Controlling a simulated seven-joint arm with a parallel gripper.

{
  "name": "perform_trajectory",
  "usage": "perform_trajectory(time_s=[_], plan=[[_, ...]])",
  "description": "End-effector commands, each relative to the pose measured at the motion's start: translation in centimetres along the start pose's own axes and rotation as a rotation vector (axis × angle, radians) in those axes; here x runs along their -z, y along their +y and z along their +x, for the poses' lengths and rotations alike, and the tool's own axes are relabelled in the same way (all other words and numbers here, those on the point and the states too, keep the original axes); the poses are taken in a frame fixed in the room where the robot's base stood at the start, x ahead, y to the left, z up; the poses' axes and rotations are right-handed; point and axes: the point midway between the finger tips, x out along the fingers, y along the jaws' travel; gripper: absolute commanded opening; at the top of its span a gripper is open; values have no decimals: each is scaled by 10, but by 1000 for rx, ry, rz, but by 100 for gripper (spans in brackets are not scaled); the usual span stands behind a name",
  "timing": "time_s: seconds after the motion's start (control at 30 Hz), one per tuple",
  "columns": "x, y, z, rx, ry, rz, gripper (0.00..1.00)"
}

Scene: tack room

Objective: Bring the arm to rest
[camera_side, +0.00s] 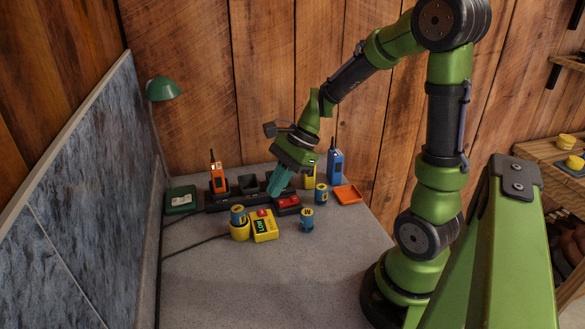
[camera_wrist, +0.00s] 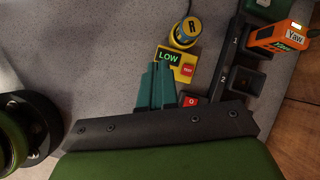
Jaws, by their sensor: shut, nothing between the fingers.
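My gripper (camera_side: 279,182) is shut and empty, with its teal fingers pointing down over the right part of the black charger bank (camera_side: 225,205). Its closed fingers also show in the wrist view (camera_wrist: 157,85), in front of the yellow box with a "LOW" display (camera_wrist: 171,58). The fingertips look close to the box with the red switch (camera_side: 288,202); whether they touch anything is unclear. My arm is bent and reaches left over the table.
An orange radio (camera_side: 217,176) stands in the charger bank, and a blue radio (camera_side: 334,164) stands behind an orange tray (camera_side: 347,194). Batteries (camera_side: 307,219) stand near the yellow box (camera_side: 264,226). A green lamp (camera_side: 162,89) is at left. The front of the table (camera_side: 260,285) is clear.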

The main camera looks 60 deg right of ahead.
Motion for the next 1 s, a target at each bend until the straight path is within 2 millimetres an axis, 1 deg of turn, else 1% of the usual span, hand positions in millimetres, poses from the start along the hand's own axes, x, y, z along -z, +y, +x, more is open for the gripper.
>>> perform_trajectory(time_s=[0.03, 0.17, 0.2, 0.3, 0.4, 0.5, 0.6, 0.7, 1.0], plan=[[-12, 9, -9, 7, 37, -187, 0], [-37, 32, -30, 15, 153, -701, 0], [-44, 39, -38, 20, 190, -855, 0], [-61, 54, -55, 40, 283, -1196, 0], [-76, 68, -69, 73, 357, -1432, 0], [-89, 77, -80, 118, 398, -1547, 0], [-100, 84, -86, 159, 405, -1594, 0], [-107, 86, -90, 182, 403, -1615, 0], [-107, 86, -89, 181, 398, -1613, 0]])
